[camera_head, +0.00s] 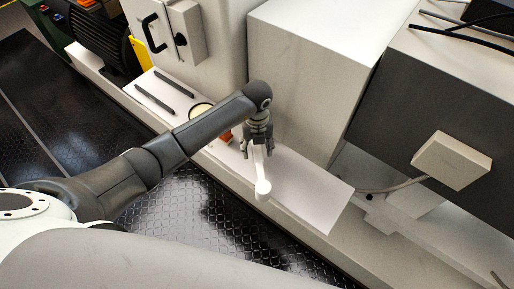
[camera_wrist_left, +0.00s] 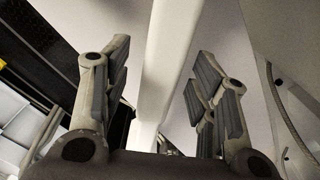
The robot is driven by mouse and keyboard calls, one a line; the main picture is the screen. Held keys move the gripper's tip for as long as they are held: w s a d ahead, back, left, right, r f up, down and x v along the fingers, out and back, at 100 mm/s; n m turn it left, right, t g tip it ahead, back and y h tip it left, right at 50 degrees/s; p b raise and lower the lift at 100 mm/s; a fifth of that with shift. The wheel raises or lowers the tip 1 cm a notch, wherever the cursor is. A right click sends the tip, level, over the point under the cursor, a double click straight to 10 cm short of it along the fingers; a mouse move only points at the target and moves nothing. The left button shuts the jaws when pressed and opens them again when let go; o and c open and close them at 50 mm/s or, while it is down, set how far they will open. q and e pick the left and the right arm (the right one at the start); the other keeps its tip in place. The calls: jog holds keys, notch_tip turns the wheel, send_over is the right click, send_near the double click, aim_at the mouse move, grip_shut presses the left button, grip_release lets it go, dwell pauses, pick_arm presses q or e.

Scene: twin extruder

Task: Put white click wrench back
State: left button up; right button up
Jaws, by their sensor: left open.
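The white click wrench (camera_head: 259,170) shows below my left gripper, over the white ledge, with its round end towards the ledge's front edge. I cannot tell whether it rests on the ledge. My left gripper (camera_head: 257,147) is open above the ledge, its fingers on either side of the wrench. In the left wrist view a long white bar, which looks like the wrench (camera_wrist_left: 168,60), runs between the two spread fingers (camera_wrist_left: 160,72), with gaps on both sides. The wrench's upper end is hidden by the gripper. My right gripper is not in view.
The ledge (camera_head: 310,195) runs along the machine, with two dark bars (camera_head: 155,98) and a round yellowish-white item (camera_head: 200,110) farther left. A large white housing (camera_head: 305,75) stands close behind the gripper. A small box with a cable (camera_head: 452,160) is at right. Dark patterned floor lies in front.

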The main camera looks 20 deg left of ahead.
pick_arm(q)
jog(key=shift+c, duration=0.4)
grip_shut()
jog(key=shift+w+r, duration=0.1)
jog(key=shift+r, duration=0.1)
jog(key=shift+r+b, duration=0.3)
notch_tip(320, 180, up, 2)
jog(key=shift+r+b, duration=0.1)
jog(key=shift+b, duration=0.6)
jog(key=s+r+b, duration=0.1)
jog(key=s+r, duration=0.9)
jog(key=s, duration=0.4)
jog(key=shift+a, duration=0.25)
